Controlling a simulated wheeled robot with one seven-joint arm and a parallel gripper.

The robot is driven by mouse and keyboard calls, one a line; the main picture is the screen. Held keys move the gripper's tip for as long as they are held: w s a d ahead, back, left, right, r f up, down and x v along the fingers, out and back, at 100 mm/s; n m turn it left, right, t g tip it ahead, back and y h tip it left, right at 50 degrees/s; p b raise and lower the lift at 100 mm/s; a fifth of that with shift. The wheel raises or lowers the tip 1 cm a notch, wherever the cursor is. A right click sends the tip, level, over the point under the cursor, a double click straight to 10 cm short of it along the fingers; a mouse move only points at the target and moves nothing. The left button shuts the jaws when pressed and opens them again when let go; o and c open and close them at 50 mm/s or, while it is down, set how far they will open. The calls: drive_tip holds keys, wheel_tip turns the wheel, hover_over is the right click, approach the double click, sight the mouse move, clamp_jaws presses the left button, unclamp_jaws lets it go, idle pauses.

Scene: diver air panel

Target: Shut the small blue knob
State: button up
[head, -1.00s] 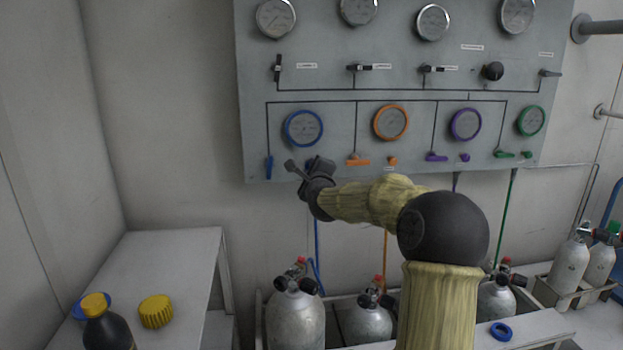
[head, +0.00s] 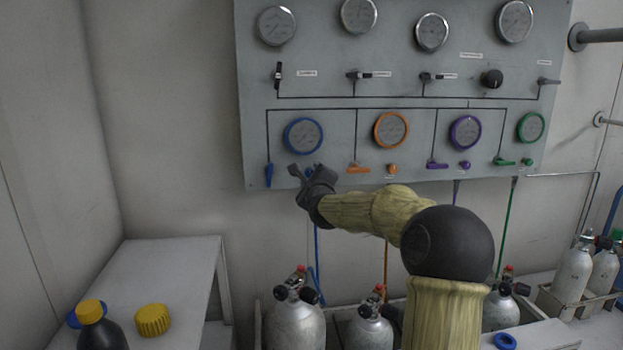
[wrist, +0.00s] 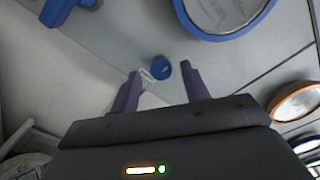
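No contact shows, and the exact gap to the knob is hard to judge. In the head view my gripper (head: 307,170) is at the panel's lower edge, below the blue-rimmed gauge (head: 303,135). Only a bit of the knob (head: 310,172) shows there between the fingers.
A blue lever (head: 269,174) hangs left of my gripper and also shows in the wrist view (wrist: 58,10). An orange lever (head: 358,169) and orange knob (head: 392,168) are to the right. Gas cylinders (head: 296,325) stand below. A side table (head: 190,260) is at left.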

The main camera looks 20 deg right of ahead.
drive_tip(key=p+v, duration=0.1)
drive_tip(key=v, duration=1.6)
drive_tip(key=shift+s, duration=0.25)
drive_tip(key=shift+r, duration=0.1)
drive_tip(key=shift+c, duration=0.5)
